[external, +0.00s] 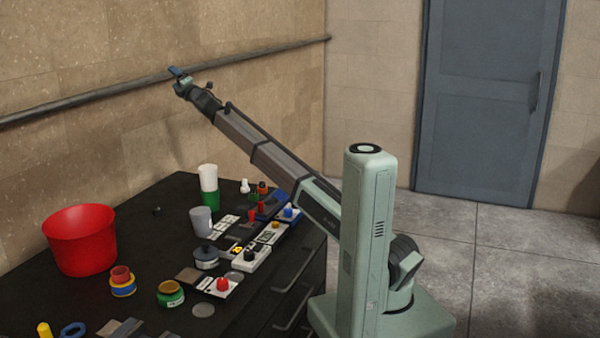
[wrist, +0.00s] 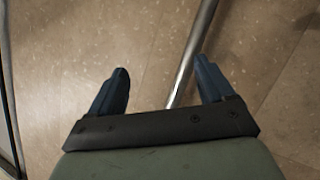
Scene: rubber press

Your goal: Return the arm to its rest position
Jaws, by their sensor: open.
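My gripper (external: 178,77) is at the end of my arm, which is stretched out up and to the left, well above the dark table in the external view. In the wrist view my gripper (wrist: 162,88) shows two blue fingers spread wide apart, with nothing between them but the tiled wall and a metal rail behind. It is open and empty. In the external view the gripper end appears in front of the wall rail (external: 90,101); I cannot tell the distance to it.
The dark table (external: 150,225) holds a red bucket (external: 79,240), a white and green cup (external: 208,185), a grey cup (external: 201,221), a green jar (external: 170,294) and several button panels (external: 245,257). The floor by the grey door (external: 490,95) is clear.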

